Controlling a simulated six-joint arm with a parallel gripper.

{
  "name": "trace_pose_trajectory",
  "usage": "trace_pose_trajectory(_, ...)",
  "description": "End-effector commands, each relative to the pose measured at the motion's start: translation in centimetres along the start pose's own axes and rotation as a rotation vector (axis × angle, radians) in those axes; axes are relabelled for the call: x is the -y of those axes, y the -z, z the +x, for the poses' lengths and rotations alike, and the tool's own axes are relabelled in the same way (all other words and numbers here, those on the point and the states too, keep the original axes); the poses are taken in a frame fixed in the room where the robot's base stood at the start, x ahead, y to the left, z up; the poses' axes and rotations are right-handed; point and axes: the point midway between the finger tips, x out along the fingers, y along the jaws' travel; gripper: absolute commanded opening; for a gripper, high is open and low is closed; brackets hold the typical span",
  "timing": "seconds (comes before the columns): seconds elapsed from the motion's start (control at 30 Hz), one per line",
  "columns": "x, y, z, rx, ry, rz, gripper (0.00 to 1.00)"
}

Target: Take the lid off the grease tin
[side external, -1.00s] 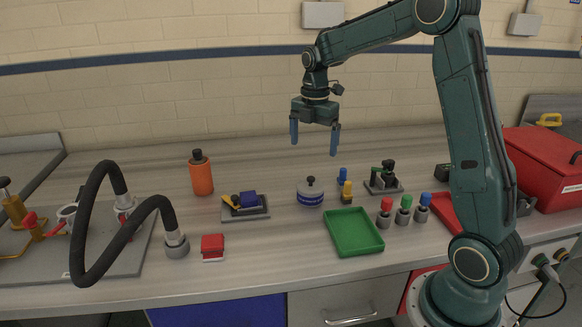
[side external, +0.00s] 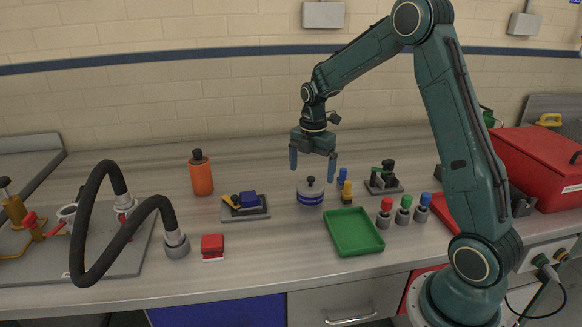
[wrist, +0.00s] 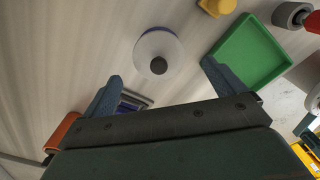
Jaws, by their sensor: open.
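The grease tin (side external: 310,198) is a short round tin with a blue band, upright on the bench. Its pale lid (side external: 311,187) with a dark knob sits on top. In the wrist view the lid (wrist: 158,52) shows from above, with its knob ahead of the jaws and roughly between them. My gripper (side external: 313,166) is open and empty, above the tin, with its fingers pointing down. The fingertips are apart from the knob.
A green tray (side external: 353,232) lies in front and to the right. Yellow (side external: 346,192) and blue (side external: 342,177) pegs stand close to the tin's right. A grey plate with blue and yellow parts (side external: 246,207) lies left, with an orange bottle (side external: 201,174) behind it.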

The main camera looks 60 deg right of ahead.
Motion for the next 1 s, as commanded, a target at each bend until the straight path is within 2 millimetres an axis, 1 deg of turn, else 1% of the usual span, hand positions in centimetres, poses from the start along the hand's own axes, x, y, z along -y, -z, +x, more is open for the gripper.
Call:
trace_pose_trajectory(0.1,-0.1,-0.1,1.6,-0.001,0.003,0.0,0.95)
trace_pose_trajectory(0.3,-0.1,0.0,3.2,-0.001,0.003,0.0,0.95)
trace_pose_trajectory(0.83,-0.1,-0.1,3.4,0.0,0.0,0.0,0.95)
trace_pose_trajectory(0.87,-0.1,-0.1,3.4,0.0,0.0,0.0,0.93)
trace_pose_trajectory(1.0,-0.1,-0.1,3.4,0.0,0.0,0.0,0.66)
